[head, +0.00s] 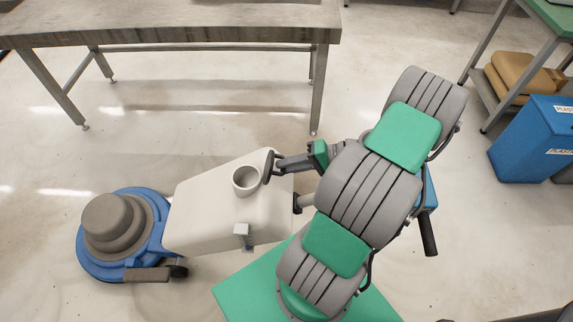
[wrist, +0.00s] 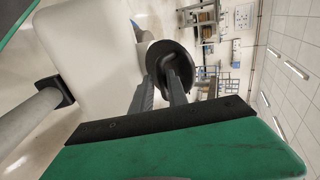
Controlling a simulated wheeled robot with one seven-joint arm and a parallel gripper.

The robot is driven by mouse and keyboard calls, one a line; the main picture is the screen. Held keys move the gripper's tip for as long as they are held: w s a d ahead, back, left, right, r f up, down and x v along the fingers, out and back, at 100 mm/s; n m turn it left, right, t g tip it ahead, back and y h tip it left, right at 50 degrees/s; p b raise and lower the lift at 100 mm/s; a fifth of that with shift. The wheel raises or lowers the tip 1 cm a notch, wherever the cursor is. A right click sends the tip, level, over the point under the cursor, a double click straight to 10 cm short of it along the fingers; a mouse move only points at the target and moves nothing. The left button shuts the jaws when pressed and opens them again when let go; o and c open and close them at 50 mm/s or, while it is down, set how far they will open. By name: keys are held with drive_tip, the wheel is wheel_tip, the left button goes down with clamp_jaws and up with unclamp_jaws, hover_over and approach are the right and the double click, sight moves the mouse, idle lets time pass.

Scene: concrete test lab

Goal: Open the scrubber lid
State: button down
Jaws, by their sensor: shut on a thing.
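The floor scrubber has a round blue and grey base (head: 112,235) and a white tank (head: 205,205). A short white filler neck (head: 246,180) stands on the tank, and its mouth shows uncovered. The dark round lid (head: 268,165) stands tilted up on edge at the right side of the neck. My gripper (head: 277,165) reaches in from the right and is at the lid. In the wrist view the two fingers (wrist: 163,84) are shut on the handle of the dark lid (wrist: 185,58). Whether a hinge joins lid and neck is hidden.
A grey metal table (head: 180,25) stands behind the scrubber. A blue bin (head: 530,140) and a green-topped bench (head: 555,15) are at the right. The scrubber's handle pole (wrist: 30,120) runs close beside my gripper. The floor left of the scrubber is clear.

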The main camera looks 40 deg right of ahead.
drive_tip(key=shift+s+d+f, duration=0.1)
drive_tip(key=shift+s+f, duration=0.05)
drive_tip(key=shift+f, duration=0.3)
drive_tip(key=c, duration=1.5)
unclamp_jaws()
drive_tip(key=shift+d, duration=0.15)
drive_tip(key=shift+c, duration=0.2)
drive_tip(key=shift+o, duration=0.3)
drive_tip(key=shift+r, duration=0.1)
drive_tip(key=shift+r, duration=0.1)
drive_tip(key=v, duration=0.7)
drive_tip(key=shift+s+d+r, duration=0.15)
drive_tip(key=shift+d+r, duration=0.1)
drive_tip(key=shift+r, duration=0.05)
